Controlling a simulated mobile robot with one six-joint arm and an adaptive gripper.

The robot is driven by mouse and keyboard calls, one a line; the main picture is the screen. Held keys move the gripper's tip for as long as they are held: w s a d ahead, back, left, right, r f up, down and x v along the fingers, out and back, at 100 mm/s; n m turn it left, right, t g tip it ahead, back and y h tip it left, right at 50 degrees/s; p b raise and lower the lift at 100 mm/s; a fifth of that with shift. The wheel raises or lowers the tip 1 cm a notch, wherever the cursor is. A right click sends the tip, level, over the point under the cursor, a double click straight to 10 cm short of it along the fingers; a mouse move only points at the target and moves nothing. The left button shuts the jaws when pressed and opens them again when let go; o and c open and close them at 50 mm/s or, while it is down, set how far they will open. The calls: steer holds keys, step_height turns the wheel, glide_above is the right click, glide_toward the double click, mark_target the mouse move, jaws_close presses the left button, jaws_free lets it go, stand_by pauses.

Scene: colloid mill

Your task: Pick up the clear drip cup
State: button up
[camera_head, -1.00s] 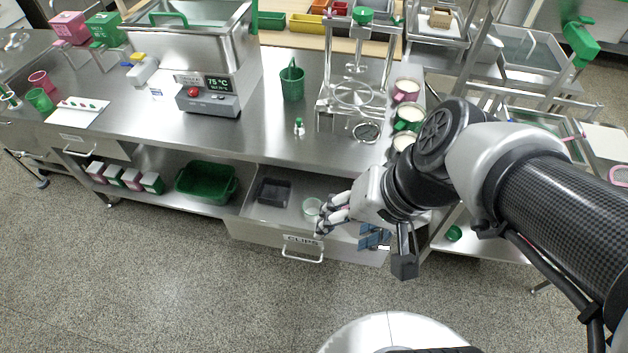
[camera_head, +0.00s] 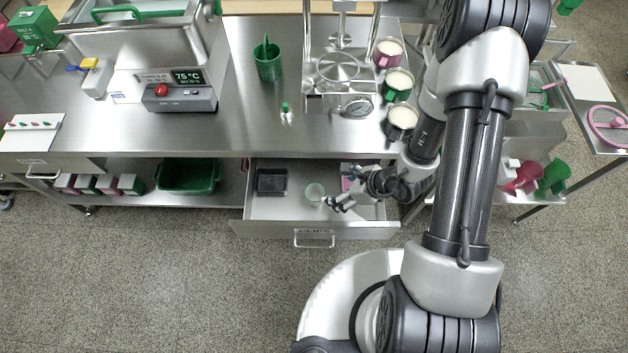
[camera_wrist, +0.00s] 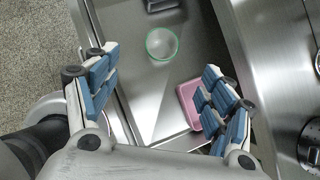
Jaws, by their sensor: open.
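The clear drip cup (camera_head: 314,193) stands in the open drawer (camera_head: 275,208), near the middle. It is a small see-through cup with a greenish rim. In the wrist view the cup (camera_wrist: 161,43) shows beyond and between my fingers, apart from them. My gripper (camera_head: 335,203) is just right of the cup in the head view, low over the drawer. In the wrist view my gripper (camera_wrist: 158,88) is open and empty, with blue pads on both fingers.
A dark tray (camera_head: 271,181) lies in the drawer's left part. A pink item (camera_wrist: 188,102) lies in the drawer near my right finger. The counter edge (camera_head: 200,154) overhangs behind the drawer. A green bin (camera_head: 188,177) sits on the lower shelf to the left.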

steer(key=b, duration=0.3)
glide_toward(308, 193)
steer(key=shift+m, duration=0.3)
steer(key=shift+b+x, duration=1.15)
steer(key=shift+x, duration=1.45)
steer(key=shift+c, duration=0.4)
steer(key=c, duration=1)
